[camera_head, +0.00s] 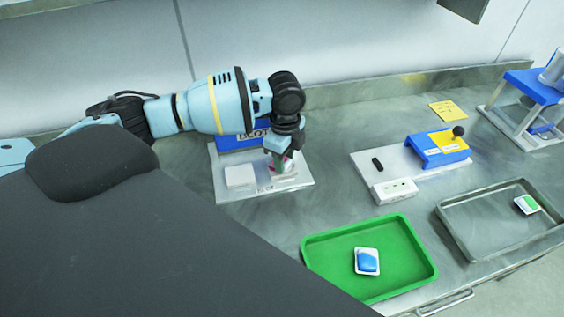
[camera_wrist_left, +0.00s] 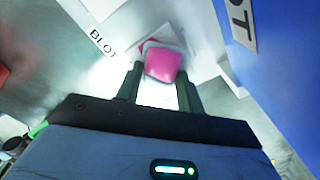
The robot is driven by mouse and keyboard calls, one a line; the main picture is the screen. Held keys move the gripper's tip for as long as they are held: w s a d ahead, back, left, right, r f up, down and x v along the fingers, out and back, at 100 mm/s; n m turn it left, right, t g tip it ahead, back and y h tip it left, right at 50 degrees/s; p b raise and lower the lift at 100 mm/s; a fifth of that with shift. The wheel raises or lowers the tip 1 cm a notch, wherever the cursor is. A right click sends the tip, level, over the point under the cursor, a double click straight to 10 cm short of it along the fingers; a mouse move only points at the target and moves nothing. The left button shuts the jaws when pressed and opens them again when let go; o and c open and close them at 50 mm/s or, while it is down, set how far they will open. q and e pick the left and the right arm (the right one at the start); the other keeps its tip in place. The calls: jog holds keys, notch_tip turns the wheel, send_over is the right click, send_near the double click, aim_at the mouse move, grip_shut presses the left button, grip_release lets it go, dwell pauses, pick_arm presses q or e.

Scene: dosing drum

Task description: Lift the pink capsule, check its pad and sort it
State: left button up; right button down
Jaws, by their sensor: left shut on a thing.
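The pink capsule (camera_wrist_left: 162,64) shows between the two dark fingers of my left gripper (camera_wrist_left: 160,88) in the left wrist view. In the head view the left gripper (camera_head: 279,158) points down over the right part of the white blot plate (camera_head: 234,194), shut on the capsule, of which only a little pink shows. A pale patch with a pinkish edge lies behind the capsule in the wrist view; I cannot tell whether it is the pad or whether the capsule touches the plate. My right gripper is not in view.
A white block (camera_head: 240,176) sits on the plate's left, with a blue labelled box (camera_head: 232,143) behind. A green tray (camera_head: 325,280) holds a blue capsule (camera_head: 367,261). A metal tray (camera_head: 470,238) holds a green-and-white item (camera_head: 527,204). A blue-yellow lever device (camera_head: 437,148) stands between.

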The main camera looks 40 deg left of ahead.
aim_at(285, 161)
pick_arm(q)
jog(key=shift+r, duration=0.15)
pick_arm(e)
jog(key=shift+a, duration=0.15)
pick_arm(q)
jog(key=shift+r, duration=0.25)
notch_tip(285, 161, up, 3)
jog(key=shift+r, duration=0.1)
jog(key=s+d+r, duration=0.1)
jog(key=s+d, duration=0.8)
jog(key=d, duration=0.4)
jog(key=shift+p, duration=0.4)
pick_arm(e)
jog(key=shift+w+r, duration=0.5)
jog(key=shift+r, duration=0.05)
pick_arm(q)
jog(key=shift+d, duration=0.1)
